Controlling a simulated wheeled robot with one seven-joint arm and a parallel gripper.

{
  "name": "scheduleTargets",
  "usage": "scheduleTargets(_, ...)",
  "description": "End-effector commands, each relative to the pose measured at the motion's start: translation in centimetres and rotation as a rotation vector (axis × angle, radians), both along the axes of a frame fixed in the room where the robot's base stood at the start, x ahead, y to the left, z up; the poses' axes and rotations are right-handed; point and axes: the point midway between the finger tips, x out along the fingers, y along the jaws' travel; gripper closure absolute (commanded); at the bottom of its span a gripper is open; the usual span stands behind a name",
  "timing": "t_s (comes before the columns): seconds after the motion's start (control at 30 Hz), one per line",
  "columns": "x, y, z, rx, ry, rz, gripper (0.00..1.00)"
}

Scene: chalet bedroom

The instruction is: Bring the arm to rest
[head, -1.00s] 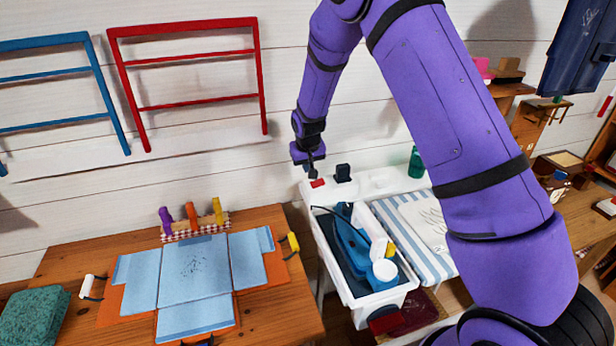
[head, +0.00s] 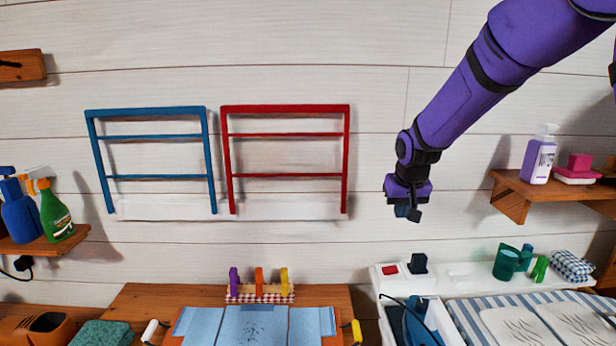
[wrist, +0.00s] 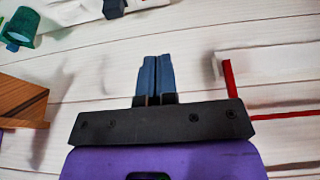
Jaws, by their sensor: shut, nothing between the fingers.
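My gripper (head: 408,213) hangs in the air in front of the white plank wall, right of the red rack and above the white basin unit. My purple arm reaches to it from the upper right. In the wrist view its two blue fingers (wrist: 155,78) are pressed together with nothing between them. It touches nothing that I can see.
A red rack (head: 285,107) and a blue rack (head: 145,110) hang on the wall. A wooden shelf (head: 512,198) with a purple soap bottle (head: 538,158) is at right. Below are the white basin unit (head: 458,283) and a wooden table (head: 150,300). The air around the gripper is clear.

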Motion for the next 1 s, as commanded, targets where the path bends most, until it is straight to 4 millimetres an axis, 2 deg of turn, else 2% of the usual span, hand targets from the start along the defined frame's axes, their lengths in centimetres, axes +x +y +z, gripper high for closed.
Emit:
scheduleTargets(0.03,-1.2,-0.5,1.7,0.009,-0.011,-0.003,1.0)
scheduleTargets(0.2,-5.5,-1.9,5.9,0.031,-0.027,-0.006,1.0)
scheduleTargets(0.5,-14.0,-4.0,11.6,0.052,-0.061,-0.003,1.0)
scheduleTargets(0.73,-21.0,-5.2,14.2,0.055,-0.09,0.001,1.0)
scheduleTargets(1.0,-29.0,-6.0,15.2,0.042,-0.123,0.004,1.0)
